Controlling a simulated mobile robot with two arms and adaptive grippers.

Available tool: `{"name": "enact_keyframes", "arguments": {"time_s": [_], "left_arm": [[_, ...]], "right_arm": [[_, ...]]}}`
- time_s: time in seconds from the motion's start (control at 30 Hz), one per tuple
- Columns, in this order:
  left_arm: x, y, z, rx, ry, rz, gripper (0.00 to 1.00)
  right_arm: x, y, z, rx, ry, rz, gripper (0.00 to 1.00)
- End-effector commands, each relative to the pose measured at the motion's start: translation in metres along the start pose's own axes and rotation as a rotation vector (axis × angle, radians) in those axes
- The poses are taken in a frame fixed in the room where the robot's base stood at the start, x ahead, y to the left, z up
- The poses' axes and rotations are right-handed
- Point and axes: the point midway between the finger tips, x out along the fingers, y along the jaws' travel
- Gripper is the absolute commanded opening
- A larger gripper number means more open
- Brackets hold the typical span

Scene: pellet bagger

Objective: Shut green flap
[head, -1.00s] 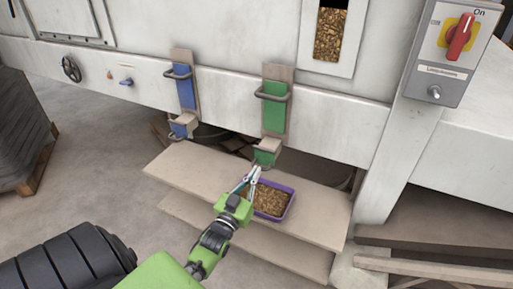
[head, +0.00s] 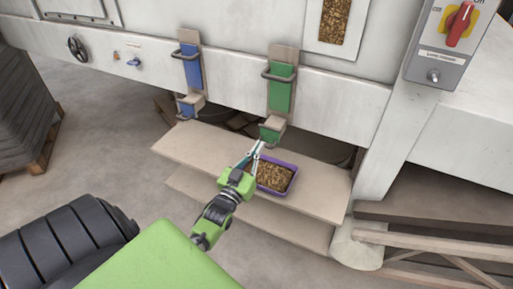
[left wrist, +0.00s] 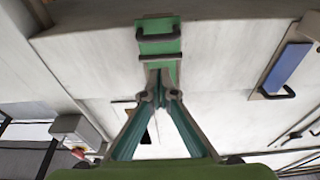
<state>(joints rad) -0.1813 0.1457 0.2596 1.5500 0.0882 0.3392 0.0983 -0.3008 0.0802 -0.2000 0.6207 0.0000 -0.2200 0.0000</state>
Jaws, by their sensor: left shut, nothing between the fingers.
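The green flap (head: 282,88) is an upright green plate with a grey bar handle on the front of the machine. Below it a smaller green outlet piece (head: 272,130) juts out at a tilt. My left gripper (head: 259,145) is shut and empty, with its tips just below and left of that lower piece. In the left wrist view the green part with its dark handles (left wrist: 160,46) is straight ahead of the fingertips (left wrist: 159,91). I cannot tell whether the tips touch it.
A purple tray of pellets (head: 290,187) sits on the wooden shelf (head: 210,148) under the green outlet, close to my gripper. A blue flap (head: 191,66) is to the left. A red switch (head: 460,24) is at upper right. The shelf's left part is clear.

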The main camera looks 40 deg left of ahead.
Motion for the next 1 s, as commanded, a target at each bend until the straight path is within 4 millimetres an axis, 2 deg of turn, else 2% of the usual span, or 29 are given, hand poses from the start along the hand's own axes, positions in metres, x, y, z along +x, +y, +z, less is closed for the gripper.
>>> {"name": "enact_keyframes", "arguments": {"time_s": [0.03,0.2,0.4,0.53,0.87,0.97,1.0], "left_arm": [[-0.013,0.0,0.02,-0.001,-0.013,-0.001,0.0],[-0.037,0.0,0.042,0.0,-0.01,-0.001,0.0],[-0.061,0.0,0.064,-0.001,-0.01,-0.001,0.0],[-0.07,0.0,0.07,-0.001,-0.008,-0.001,0.0],[-0.074,0.001,0.076,-0.001,-0.018,0.001,0.0],[-0.081,0.008,0.101,-0.001,-0.081,0.009,0.0],[-0.087,0.013,0.119,-0.001,-0.127,0.016,0.0]], "right_arm": [[0.011,-0.001,0.006,0.0,-0.007,0.0,0.4],[0.022,-0.002,0.016,0.0,-0.019,-0.002,0.4],[0.033,0.002,-0.005,0.0,0.01,0.002,0.4],[0.036,0.002,-0.011,0.0,0.018,0.003,0.4],[0.035,-0.001,0.006,0.0,-0.004,-0.001,0.4],[0.035,-0.001,0.007,0.0,-0.005,-0.001,0.4],[0.034,-0.001,0.007,0.0,-0.005,-0.001,0.4]]}}
